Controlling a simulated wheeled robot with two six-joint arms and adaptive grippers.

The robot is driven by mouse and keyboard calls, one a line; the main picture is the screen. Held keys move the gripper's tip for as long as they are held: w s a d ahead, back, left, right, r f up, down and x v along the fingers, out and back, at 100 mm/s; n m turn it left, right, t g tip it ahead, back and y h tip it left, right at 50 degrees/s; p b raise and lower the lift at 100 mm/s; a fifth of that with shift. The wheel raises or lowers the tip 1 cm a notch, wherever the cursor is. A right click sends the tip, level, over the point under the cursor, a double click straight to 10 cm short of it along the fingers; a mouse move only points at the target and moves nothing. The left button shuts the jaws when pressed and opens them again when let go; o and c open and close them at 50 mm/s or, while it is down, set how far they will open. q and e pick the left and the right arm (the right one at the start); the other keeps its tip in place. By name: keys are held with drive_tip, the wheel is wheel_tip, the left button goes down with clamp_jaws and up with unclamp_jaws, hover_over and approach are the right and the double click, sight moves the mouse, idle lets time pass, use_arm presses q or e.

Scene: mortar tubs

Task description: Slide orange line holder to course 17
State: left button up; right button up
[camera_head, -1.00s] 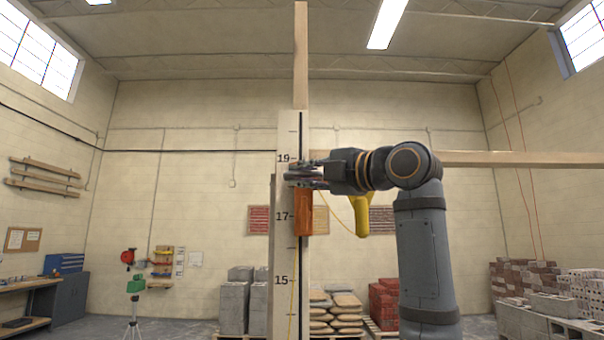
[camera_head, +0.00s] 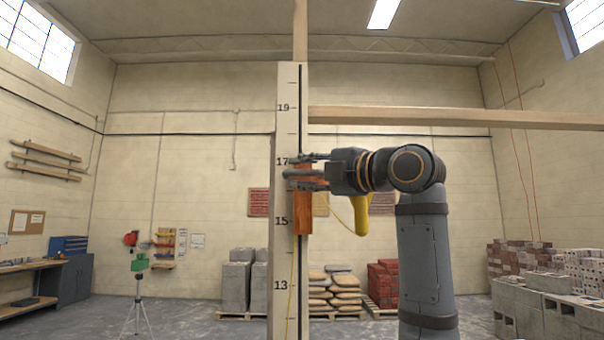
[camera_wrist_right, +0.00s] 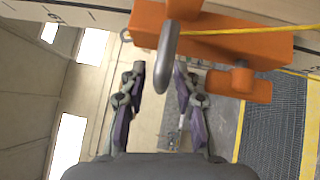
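The orange line holder (camera_head: 304,215) sits on the tall marked staff (camera_head: 286,120), its top near mark 17 and its lower end just below mark 15. My right gripper (camera_head: 306,172) comes from the right at the holder's upper part. The wrist view shows the orange body (camera_wrist_right: 240,47) across the top, with a grey lever (camera_wrist_right: 166,58) hanging between the right gripper's fingers (camera_wrist_right: 160,75). The fingers are parted around a part of the holder, which moves with them; the exact contact is hidden. My left gripper is in neither view.
A yellow line (camera_head: 291,290) runs down along the staff. A horizontal timber (camera_head: 450,117) extends right, above my arm. A yellow object (camera_head: 361,215) shows below my wrist. Block stacks (camera_head: 237,282), bags (camera_head: 335,290) and bricks stand behind on pallets.

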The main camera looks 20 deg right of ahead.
drive_tip(key=v, duration=1.2)
idle(0.4)
